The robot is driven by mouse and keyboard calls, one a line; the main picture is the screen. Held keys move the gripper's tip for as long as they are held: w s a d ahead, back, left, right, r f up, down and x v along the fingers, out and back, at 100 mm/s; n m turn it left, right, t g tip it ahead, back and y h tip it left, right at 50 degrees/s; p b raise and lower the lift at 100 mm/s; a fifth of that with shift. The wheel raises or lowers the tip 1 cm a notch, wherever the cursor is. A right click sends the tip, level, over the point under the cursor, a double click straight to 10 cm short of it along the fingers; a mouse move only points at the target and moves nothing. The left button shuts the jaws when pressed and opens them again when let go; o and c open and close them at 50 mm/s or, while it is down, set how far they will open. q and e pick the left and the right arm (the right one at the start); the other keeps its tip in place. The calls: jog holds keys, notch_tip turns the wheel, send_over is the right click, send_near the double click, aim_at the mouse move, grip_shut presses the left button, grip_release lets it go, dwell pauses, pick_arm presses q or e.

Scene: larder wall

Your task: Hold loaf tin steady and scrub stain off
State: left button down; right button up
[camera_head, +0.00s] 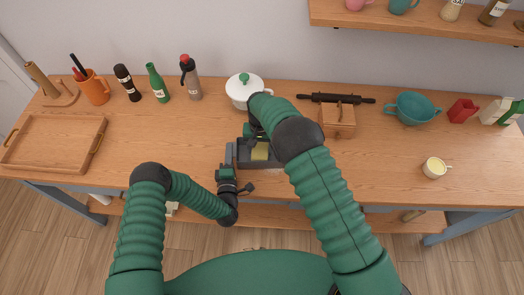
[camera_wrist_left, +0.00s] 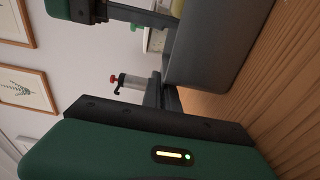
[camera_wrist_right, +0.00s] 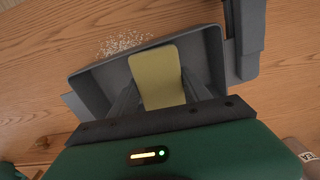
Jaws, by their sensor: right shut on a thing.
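The dark grey loaf tin (camera_head: 243,160) stands on the wooden counter, and its inside shows in the right wrist view (camera_wrist_right: 95,85). My right gripper (camera_wrist_right: 160,92) is shut on a yellow sponge (camera_wrist_right: 157,75), which is down inside the tin; it also shows in the head view (camera_head: 260,151). My left gripper (camera_head: 229,157) is at the tin's left end. Its fingers are close together on the tin's end tab in the left wrist view (camera_wrist_left: 163,92), beside the grey tin wall (camera_wrist_left: 218,45). No stain shows inside the tin; the sponge and fingers hide part of its floor.
White specks (camera_wrist_right: 122,43) lie by the tin's rim. A white lidded pot (camera_head: 243,88) stands behind the tin, a wooden box (camera_head: 338,121) and rolling pin (camera_head: 336,98) to its right. Bottles (camera_head: 158,83) and a wooden tray (camera_head: 50,145) are left. The counter's front right is mostly clear.

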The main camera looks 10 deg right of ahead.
pick_arm(q)
jog(key=shift+f, duration=0.2)
pick_arm(e)
jog(key=shift+r, duration=2.6)
pick_arm(q)
jog(key=c, duration=1.6)
grip_release()
pick_arm(e)
jog(key=shift+w, duration=0.1)
pick_arm(q)
jog(key=shift+o, duration=0.2)
jog(key=s, duration=0.7)
jog(key=s+a, duration=0.1)
jog(key=s, duration=0.3)
jog(key=shift+s, duration=0.4)
